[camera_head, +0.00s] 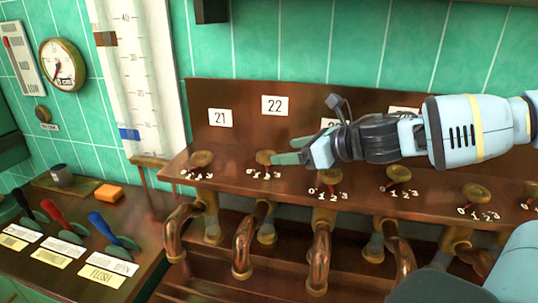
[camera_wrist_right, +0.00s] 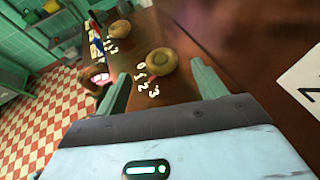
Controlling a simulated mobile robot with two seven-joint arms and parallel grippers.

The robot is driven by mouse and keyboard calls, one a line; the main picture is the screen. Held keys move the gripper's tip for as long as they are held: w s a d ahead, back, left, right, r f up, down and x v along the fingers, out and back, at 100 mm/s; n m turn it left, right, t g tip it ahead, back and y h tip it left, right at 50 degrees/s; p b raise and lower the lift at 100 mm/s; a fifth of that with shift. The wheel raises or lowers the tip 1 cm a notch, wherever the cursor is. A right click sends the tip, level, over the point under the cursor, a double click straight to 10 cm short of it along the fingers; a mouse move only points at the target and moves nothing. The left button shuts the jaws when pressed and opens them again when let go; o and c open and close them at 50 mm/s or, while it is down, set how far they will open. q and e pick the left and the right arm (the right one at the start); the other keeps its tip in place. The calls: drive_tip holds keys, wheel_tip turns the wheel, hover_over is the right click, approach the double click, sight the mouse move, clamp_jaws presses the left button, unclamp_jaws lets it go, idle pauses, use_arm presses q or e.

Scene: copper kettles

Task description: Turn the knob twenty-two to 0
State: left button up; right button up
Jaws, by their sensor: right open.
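Knob twenty-two (camera_head: 265,157) is a round brass knob on the brown wooden shelf, below the white label "22" (camera_head: 274,105). White digits 0 to 3 are printed in front of it. My right gripper (camera_head: 287,150) reaches in from the right, its green fingers at the knob. In the right wrist view the knob (camera_wrist_right: 162,62) lies between and just beyond the two open fingertips, with no clear contact. A small red mark shows at its edge near the 2 and 3. My left gripper is not in view.
Knob 21 (camera_head: 202,159) stands close on the left, and another knob (camera_head: 330,177) on the right. Copper pipes (camera_head: 243,247) hang below the shelf.

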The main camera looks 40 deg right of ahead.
sight(268, 154)
drive_tip(key=b+x, duration=0.1)
drive_tip(key=x, duration=0.1)
drive_tip(key=b+x, duration=0.1)
drive_tip(key=x, duration=0.1)
drive_tip(key=shift+w+f, duration=0.1)
drive_tip(key=shift+f, duration=0.3)
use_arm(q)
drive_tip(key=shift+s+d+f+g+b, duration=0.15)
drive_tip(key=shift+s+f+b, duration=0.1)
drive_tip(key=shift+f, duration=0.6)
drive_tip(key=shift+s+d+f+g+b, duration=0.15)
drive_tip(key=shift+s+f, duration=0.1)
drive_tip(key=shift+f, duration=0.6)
use_arm(e)
drive_tip(key=shift+w+a+f, duration=0.1)
drive_tip(key=shift+w+a, duration=0.1)
drive_tip(key=shift+w, duration=0.25)
drive_tip(key=shift+w+a+f, duration=0.1)
drive_tip(key=shift+w+a, duration=0.05)
drive_tip(key=shift+w, duration=0.35)
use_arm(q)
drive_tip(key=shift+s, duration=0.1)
use_arm(e)
drive_tip(key=shift+r, duration=0.1)
drive_tip(key=shift+c, duration=0.4)
drive_tip(key=c, duration=0.9)
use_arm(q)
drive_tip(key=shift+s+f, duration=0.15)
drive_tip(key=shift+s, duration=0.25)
